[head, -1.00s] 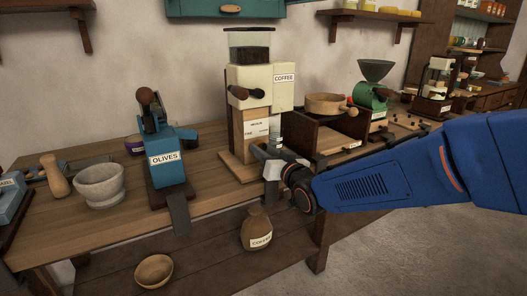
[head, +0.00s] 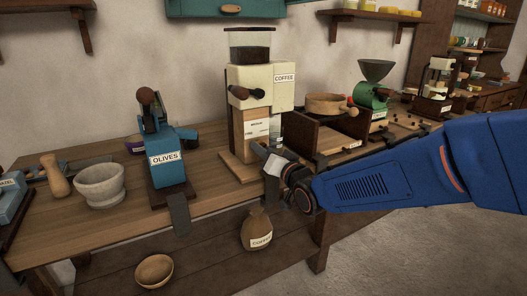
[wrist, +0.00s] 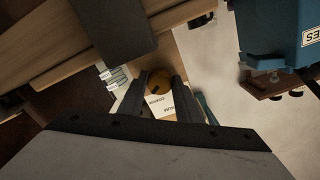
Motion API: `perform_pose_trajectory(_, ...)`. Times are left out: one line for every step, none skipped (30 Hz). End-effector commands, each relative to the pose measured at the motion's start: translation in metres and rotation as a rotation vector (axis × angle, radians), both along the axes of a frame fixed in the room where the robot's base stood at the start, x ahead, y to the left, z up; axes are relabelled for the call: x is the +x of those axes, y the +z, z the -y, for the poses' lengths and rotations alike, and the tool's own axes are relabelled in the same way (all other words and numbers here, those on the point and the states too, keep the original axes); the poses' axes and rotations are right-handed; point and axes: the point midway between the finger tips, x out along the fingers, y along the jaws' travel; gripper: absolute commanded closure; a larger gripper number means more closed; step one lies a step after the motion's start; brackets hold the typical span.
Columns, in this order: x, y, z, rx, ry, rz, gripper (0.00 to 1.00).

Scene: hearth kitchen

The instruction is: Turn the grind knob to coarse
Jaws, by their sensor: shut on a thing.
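The coffee grinder (head: 243,78) stands upright on the wooden counter, with a cream body marked COFFEE, a glass hopper of beans and a wooden lower front with white labels (head: 256,129). The round brass-coloured grind knob (wrist: 158,80) shows in the wrist view, with a dark mark on its face. My gripper (wrist: 160,76) is shut on the knob, one dark finger on each side. White labels (wrist: 160,102) lie beside it, partly hidden by the fingers; I cannot tell for sure which one the mark faces. In the head view my gripper (head: 262,150) hides the knob.
Left of the grinder stands a blue OLIVES press (head: 166,160), then a stone mortar (head: 101,186). A coffee sack (head: 257,229) sits on the lower shelf.

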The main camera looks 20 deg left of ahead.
Motion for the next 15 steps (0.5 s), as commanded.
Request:
perform_pose_trajectory(-0.0004,-0.0015,0.0002,-0.002,0.001,-0.002,0.92)
perform_pose_trajectory(-0.0004,-0.0015,0.0002,-0.002,0.001,-0.002,0.92)
perform_pose_trajectory(-0.0004,-0.0015,0.0002,-0.002,0.001,-0.002,0.64)
perform_pose_trajectory(-0.0004,-0.0014,0.0002,-0.002,0.0,-0.001,0.57)
perform_pose_trajectory(-0.0004,-0.0013,0.0002,-0.002,0.0,-0.001,0.5)
perform_pose_trajectory(-0.0003,-0.0012,0.0001,-0.002,0.0,-0.001,0.5)
perform_pose_trajectory(-0.0003,-0.0011,0.0001,-0.002,0.0,-0.001,0.5)
perform_pose_trajectory(-0.0003,-0.001,0.0002,-0.002,0.0,-0.001,0.5)
perform_pose_trajectory(-0.0002,-0.0009,0.0001,-0.001,0.0,-0.001,0.5)
perform_pose_trajectory(-0.0002,-0.0008,0.0001,-0.001,0.0,-0.001,0.5)
perform_pose_trajectory(-0.0002,-0.0007,0.0001,-0.002,0.0,0.0,0.5)
perform_pose_trajectory(-0.0002,-0.0007,0.0001,-0.002,0.0,0.0,0.5)
perform_pose_trajectory(-0.0003,-0.0005,0.0002,-0.001,0.001,0.0,0.5)
perform_pose_trajectory(-0.0005,-0.0004,0.0005,-0.001,0.001,0.0,0.5)
perform_pose_trajectory(-0.0011,-0.0004,0.0013,-0.001,0.001,0.0,0.5)
